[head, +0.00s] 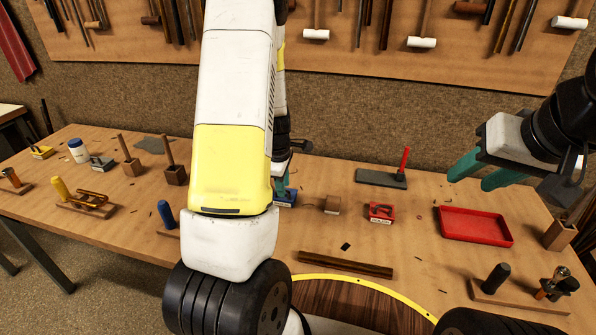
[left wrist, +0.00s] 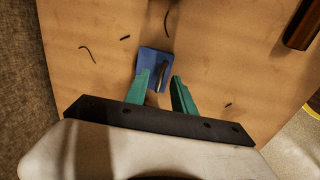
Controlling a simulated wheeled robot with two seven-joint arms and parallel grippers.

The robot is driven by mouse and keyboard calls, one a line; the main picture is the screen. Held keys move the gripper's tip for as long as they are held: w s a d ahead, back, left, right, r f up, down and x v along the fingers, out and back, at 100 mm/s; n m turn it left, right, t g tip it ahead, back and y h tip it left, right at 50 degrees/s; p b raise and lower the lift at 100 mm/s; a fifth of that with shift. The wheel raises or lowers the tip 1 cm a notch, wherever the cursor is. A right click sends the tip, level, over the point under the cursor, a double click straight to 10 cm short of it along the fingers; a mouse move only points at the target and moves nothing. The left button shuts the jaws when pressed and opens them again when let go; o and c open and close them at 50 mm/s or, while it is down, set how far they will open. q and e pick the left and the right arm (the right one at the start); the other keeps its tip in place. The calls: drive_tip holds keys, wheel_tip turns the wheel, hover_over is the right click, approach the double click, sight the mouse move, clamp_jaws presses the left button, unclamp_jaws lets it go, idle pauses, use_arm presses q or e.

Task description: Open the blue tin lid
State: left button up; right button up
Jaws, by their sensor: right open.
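The blue tin (head: 286,201) stands on the bench in the middle of the head view, partly hidden behind my left arm. It also shows in the left wrist view (left wrist: 152,58) as a blue rectangle. My left gripper (head: 282,185) points down right over it. In the left wrist view its teal fingers (left wrist: 162,88) are apart, with a thin upright piece of the tin showing between them. I cannot tell whether the fingers touch it. The lid looks shut, but this is not clear. My right gripper (head: 476,177) is open and empty above the bench at the right.
A small red labelled tin (head: 381,211) and a brown block (head: 332,205) stand right of the blue tin. A red tray (head: 476,226) lies further right. A dark bar (head: 345,264) lies in front. Small dark scraps are scattered about. Wooden tool holders stand at the left.

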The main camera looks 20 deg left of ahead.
use_arm(q)
clamp_jaws()
idle(1.4)
